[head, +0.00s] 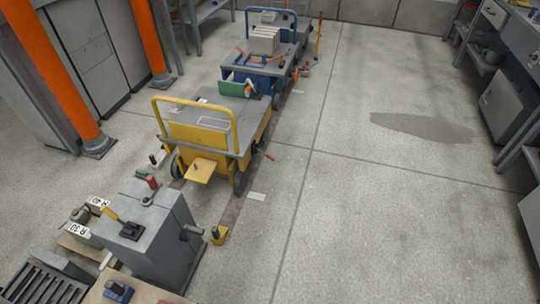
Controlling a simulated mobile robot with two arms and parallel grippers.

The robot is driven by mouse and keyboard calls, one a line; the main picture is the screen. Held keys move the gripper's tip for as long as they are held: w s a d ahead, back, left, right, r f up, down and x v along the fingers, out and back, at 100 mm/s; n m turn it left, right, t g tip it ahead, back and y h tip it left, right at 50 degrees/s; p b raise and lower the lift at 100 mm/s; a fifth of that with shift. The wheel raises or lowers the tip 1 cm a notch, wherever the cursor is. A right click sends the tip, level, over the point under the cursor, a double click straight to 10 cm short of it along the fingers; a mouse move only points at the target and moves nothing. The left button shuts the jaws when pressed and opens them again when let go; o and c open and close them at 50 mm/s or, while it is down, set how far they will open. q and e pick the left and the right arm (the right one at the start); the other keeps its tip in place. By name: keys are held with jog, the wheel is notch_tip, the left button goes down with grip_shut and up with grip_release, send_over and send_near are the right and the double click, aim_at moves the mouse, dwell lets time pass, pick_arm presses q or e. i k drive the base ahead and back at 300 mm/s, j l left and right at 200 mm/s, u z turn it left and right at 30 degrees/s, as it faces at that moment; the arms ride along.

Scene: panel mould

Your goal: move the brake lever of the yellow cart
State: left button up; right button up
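The yellow cart (200,137) stands in the middle left of the head view, with a yellow push handle, a grey deck and dark wheels. A short red-ended lever (268,156) sticks out at its right side, close to the floor; it may be the brake lever, but it is too small to be sure. A small yellow plate (201,170) juts out at the near end of the cart. Neither of my grippers is in view.
A grey control box (146,233) with coloured handles stands in front of the cart. A blue cart (263,68) stands behind it. Orange posts (55,70) are at left, and a workbench (515,40) at right. The floor (380,190) right of the cart is clear, with a dark stain (422,127).

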aim_at(269, 156)
jog(key=i+l+u, duration=0.1)
jog(key=u, duration=0.25)
jog(key=i+l+u, duration=0.15)
jog(key=u, duration=0.2)
jog(key=i+l+u, duration=0.1)
jog(key=i+l, duration=0.15)
jog(key=i+l+u, duration=0.1)
jog(key=l, duration=0.35)
jog(key=i+l+u, duration=0.1)
jog(key=i+l, duration=0.25)
jog(key=i+l+u, duration=0.15)
jog(key=l, duration=0.3)
jog(key=i+l+u, duration=0.1)
jog(key=i+l, duration=0.15)
jog(key=l, duration=0.15)
